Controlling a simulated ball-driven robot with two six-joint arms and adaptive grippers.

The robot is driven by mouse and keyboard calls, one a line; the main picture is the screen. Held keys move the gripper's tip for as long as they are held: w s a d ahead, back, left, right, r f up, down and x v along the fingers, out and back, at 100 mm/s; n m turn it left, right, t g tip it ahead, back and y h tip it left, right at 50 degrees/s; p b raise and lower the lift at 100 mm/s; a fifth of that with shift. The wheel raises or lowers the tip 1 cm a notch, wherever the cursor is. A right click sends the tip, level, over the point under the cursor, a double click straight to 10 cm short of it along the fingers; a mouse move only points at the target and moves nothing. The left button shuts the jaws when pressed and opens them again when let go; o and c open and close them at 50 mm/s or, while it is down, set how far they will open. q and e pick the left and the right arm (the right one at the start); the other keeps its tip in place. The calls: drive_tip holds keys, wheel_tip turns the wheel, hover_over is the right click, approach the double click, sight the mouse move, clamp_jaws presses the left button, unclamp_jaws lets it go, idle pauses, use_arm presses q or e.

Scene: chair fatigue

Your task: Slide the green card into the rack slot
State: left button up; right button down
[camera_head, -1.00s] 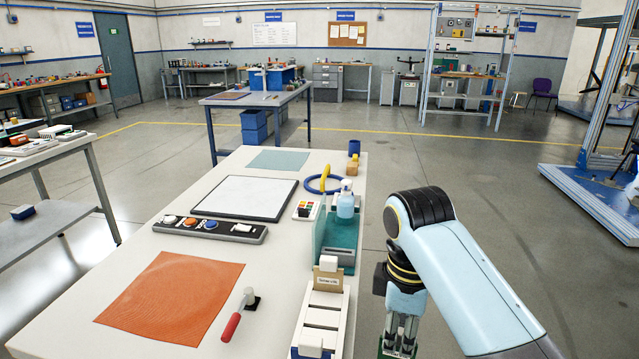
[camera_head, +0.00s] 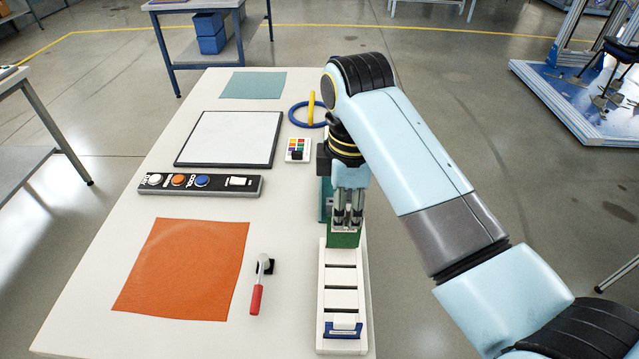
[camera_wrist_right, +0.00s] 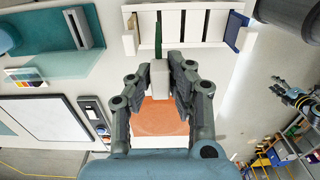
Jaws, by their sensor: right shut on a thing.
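The green card (camera_head: 343,240) hangs upright below my right gripper (camera_head: 348,218), at the far end of the white rack (camera_head: 325,290). In the right wrist view the gripper (camera_wrist_right: 160,80) is shut on the card's pale grip block, and the green card (camera_wrist_right: 158,40) shows edge-on beside the rack's dark slots (camera_wrist_right: 190,25). I cannot tell whether its lower edge is above a slot or inside one. A blue card (camera_head: 343,332) with a white block stands at the rack's near end. My left gripper is not in view.
A teal holder (camera_head: 325,205) stands just beyond the rack, partly hidden by my right arm. Left of the rack lie a red-handled tool (camera_head: 257,295), an orange cloth (camera_head: 185,268) and a button panel (camera_head: 200,184). The white table's right edge runs close beside the rack.

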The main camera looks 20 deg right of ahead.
sight(345, 231)
drive_tip(key=shift+w, duration=0.15)
drive_tip(key=shift+s+d+r, duration=0.1)
drive_tip(key=shift+s, duration=0.15)
drive_tip(key=shift+f, duration=0.35)
drive_tip(key=shift+w+f, duration=0.15)
drive_tip(key=shift+f, duration=0.2)
wheel_tip(345, 231, down, 2)
drive_tip(key=shift+f+b, duration=0.25)
drive_tip(key=shift+b, duration=0.45)
drive_tip(key=shift+f, duration=0.7)
drive_tip(key=shift+f+b, duration=0.3)
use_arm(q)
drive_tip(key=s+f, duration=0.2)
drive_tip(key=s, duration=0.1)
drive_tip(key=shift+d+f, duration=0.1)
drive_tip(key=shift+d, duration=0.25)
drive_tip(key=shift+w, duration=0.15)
